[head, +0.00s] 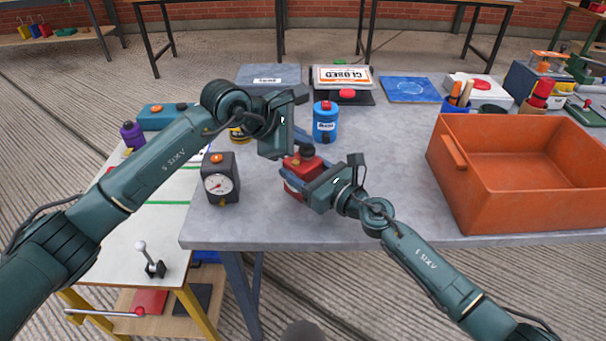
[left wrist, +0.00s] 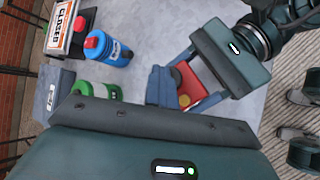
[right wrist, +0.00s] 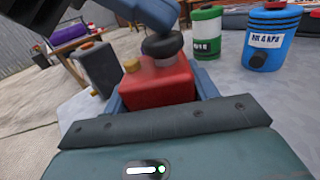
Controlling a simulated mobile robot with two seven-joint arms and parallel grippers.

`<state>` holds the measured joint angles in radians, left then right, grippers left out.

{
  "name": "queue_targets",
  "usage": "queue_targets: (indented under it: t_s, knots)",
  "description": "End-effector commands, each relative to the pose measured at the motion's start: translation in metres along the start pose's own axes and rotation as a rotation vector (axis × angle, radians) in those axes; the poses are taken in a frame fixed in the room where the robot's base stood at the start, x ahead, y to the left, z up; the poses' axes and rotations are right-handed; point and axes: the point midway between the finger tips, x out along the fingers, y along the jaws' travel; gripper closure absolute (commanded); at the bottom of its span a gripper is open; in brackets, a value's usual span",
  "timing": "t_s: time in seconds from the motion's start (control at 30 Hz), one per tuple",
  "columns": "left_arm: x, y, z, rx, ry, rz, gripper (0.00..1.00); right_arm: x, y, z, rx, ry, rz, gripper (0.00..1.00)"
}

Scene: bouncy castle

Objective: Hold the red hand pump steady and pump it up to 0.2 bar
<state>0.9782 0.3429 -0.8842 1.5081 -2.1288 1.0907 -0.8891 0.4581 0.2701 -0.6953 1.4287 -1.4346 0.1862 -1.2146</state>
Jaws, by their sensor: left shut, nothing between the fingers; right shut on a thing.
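The red hand pump (head: 303,164) stands on the grey table near its front edge, with a black knob (right wrist: 163,46) on top. My right gripper (head: 300,179) is shut on the pump's red body, with one blue finger on each side in the right wrist view. My left gripper (head: 300,142) is shut and empty. Its blue fingertips (right wrist: 150,12) are right at the top of the knob; I cannot tell whether they touch it. A dark gauge box (head: 221,181) with a white dial and orange button stands left of the pump. Its needle is too small to read.
A blue canister (head: 325,122) and a green-white can (right wrist: 206,30) stand behind the pump. A large orange crate (head: 460,195) fills the table's right side. A white side table (head: 130,222) adjoins at left. The table between pump and crate is mostly clear.

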Motion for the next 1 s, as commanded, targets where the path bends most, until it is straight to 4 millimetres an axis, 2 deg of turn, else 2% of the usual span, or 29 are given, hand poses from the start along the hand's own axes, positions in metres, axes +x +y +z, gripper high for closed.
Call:
queue_targets:
  t_s: [0.03, 0.53, 1.0]
  knots:
    - [0.008, -0.015, -0.013, -0.011, 0.034, -0.045, 1.0, 0.001, 0.002, 0.004, -0.004, -0.011, 0.005, 0.81]
    - [-0.025, 0.012, 0.016, -0.01, 0.026, -0.042, 1.0, 0.001, -0.002, 0.004, -0.002, -0.009, -0.005, 0.81]
    - [-0.029, 0.017, 0.021, -0.007, 0.02, -0.035, 1.0, 0.0, -0.001, 0.003, 0.0, -0.006, -0.002, 0.81]
